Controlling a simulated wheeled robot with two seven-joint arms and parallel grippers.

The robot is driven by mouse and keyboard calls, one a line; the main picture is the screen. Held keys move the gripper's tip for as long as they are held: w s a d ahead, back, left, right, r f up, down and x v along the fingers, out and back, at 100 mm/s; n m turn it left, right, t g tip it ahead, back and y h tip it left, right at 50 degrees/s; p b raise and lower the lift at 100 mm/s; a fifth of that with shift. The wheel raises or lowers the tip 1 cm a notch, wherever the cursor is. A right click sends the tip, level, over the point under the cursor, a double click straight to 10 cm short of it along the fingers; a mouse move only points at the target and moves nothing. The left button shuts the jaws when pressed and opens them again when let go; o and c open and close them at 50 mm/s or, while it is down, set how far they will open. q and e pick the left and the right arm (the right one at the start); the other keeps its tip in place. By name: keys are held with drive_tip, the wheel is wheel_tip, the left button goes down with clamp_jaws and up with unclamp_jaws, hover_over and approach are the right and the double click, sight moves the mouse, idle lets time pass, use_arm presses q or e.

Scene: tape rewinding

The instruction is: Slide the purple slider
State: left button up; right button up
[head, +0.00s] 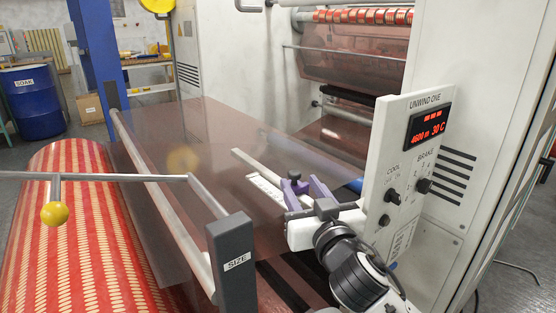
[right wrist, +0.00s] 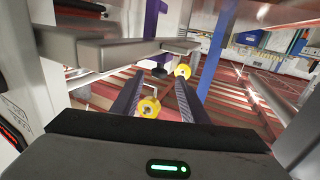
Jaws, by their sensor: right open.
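The purple slider (head: 295,187) sits on a pale rail with a printed scale (head: 265,190), over the brown translucent film, and has a dark knob on top. A purple part also shows at the top of the right wrist view (right wrist: 154,18). My right gripper (head: 300,212) is just in front of the slider in the head view, close to it; I cannot tell whether they touch. In the right wrist view its two dark fingers (right wrist: 158,95) stand apart with nothing clearly held between them. My left gripper is in neither view.
The control panel (head: 409,170) with a red display and knobs stands right of my right arm. A SIZE post (head: 232,262) and a metal bar with a yellow ball (head: 54,214) stand at the front left. A patterned red roll (head: 75,235) lies at left.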

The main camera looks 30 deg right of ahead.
sight(293, 171)
drive_tip(key=x, duration=0.8)
drive_tip(key=shift+w+d, duration=0.2)
drive_tip(key=shift+w, duration=0.35)
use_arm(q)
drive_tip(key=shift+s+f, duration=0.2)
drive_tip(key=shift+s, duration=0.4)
use_arm(e)
drive_tip(key=shift+w+d, duration=0.1)
drive_tip(key=shift+w, duration=0.05)
drive_tip(key=shift+c, duration=0.4)
clamp_jaws()
